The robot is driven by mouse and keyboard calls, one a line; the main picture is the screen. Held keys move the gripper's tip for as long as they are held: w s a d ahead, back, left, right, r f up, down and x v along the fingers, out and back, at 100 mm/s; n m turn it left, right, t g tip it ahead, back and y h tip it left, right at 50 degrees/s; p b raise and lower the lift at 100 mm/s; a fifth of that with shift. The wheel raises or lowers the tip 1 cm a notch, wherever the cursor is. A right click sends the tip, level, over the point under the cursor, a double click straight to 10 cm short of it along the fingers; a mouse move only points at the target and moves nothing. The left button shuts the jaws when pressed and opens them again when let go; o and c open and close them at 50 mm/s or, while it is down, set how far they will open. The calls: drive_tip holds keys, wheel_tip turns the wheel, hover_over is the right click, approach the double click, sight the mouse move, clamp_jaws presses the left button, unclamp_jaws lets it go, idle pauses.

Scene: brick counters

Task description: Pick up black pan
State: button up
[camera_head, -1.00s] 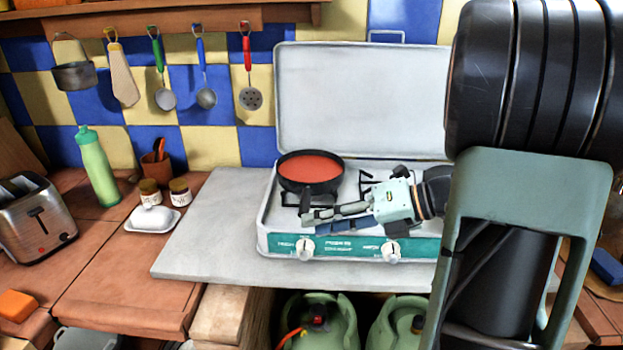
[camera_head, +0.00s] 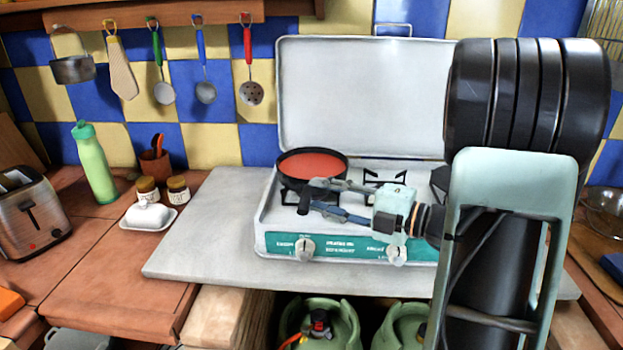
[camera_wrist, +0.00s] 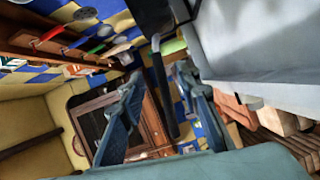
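The black pan (camera_head: 283,179) with red contents sits level on the left burner of the camping stove (camera_head: 268,215). Its black handle (camera_head: 304,203) points toward the stove's front. My gripper (camera_head: 315,195) comes from the right, with its fingers spread at the handle's height. In the wrist view, the dark handle (camera_wrist: 162,88) runs between the two open fingers of my gripper (camera_wrist: 158,80), with gaps on both sides. The pan's dark side (camera_wrist: 150,15) shows at the top. My arm hides the stove's right end.
The stove's raised lid (camera_head: 365,95) stands behind the pan. A white butter dish (camera_head: 150,216), jars (camera_head: 178,189), a green bottle (camera_head: 93,165) and a toaster (camera_head: 33,212) stand left. The grey slab (camera_head: 205,235) left of the stove is clear. Utensils hang above.

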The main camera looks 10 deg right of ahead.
sight(306, 188)
drive_tip(key=x, duration=0.4)
drive_tip(key=shift+w+a+b, duration=0.15)
drive_tip(key=shift+w+b, duration=0.15)
drive_tip(key=shift+c, duration=0.2)
clamp_jaws()
